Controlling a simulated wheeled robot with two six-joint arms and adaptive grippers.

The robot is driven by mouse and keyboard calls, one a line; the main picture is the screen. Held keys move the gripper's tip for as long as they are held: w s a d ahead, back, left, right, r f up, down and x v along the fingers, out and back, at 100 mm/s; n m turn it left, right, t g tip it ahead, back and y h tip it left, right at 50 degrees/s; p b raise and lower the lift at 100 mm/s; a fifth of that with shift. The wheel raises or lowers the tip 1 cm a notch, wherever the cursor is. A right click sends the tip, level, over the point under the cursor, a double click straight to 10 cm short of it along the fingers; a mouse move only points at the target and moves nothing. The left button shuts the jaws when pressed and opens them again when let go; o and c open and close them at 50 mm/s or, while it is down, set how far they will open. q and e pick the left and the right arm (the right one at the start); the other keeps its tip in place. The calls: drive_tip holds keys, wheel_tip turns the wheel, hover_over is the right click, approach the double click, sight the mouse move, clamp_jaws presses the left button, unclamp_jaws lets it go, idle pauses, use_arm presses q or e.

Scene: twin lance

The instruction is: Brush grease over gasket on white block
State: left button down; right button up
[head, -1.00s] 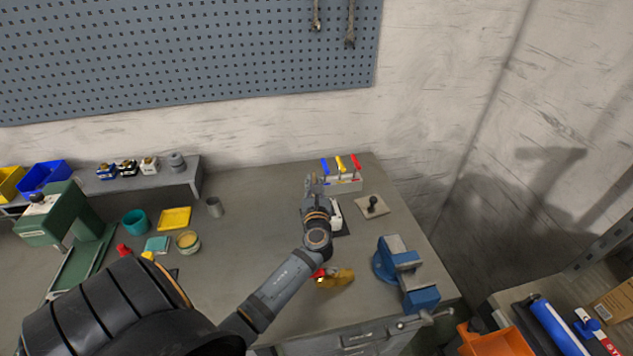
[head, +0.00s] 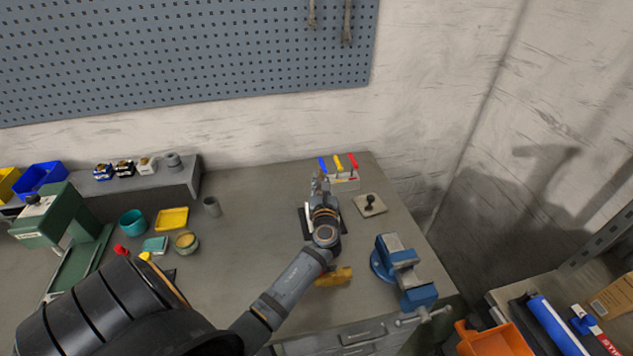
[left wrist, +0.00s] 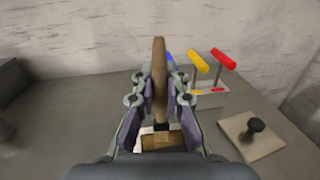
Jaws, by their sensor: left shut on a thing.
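My left gripper (head: 318,182) reaches over the bench and is shut on a brush with a brown wooden handle (left wrist: 160,80). In the left wrist view the handle stands upright between the fingers, with the brush's lower end pointing down. A white block (head: 309,217) lies under my left gripper, on a dark mat (head: 303,226). Part of the white block also shows in the left wrist view (left wrist: 147,130), behind the brush's lower end. I cannot make out the gasket or whether the bristles touch it. A round tin with yellowish contents (head: 186,241) stands on the bench at left.
A rack with blue, yellow and red handled tools (head: 345,184) stands behind the block. A tan plate with a black knob (head: 370,204) is right of it. A blue vice (head: 398,268) is at the front right. A yellow-brown object (head: 340,277) lies near my forearm.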

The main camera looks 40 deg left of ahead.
use_arm(q)
drive_tip(key=shift+w+d, duration=0.15)
drive_tip(key=shift+w+d, duration=0.4)
drive_tip(key=shift+w, duration=0.05)
drive_tip(key=shift+w, duration=0.1)
drive_tip(key=shift+w+d, duration=0.4)
drive_tip(key=shift+s+a, duration=0.1)
drive_tip(key=shift+s, duration=0.1)
drive_tip(key=shift+s+a, duration=0.15)
drive_tip(key=shift+a, duration=0.05)
drive_tip(key=shift+s+a+p, duration=0.2)
drive_tip(key=shift+s+p, duration=0.05)
drive_tip(key=shift+p, duration=0.1)
drive_tip(key=shift+s+a, duration=0.15)
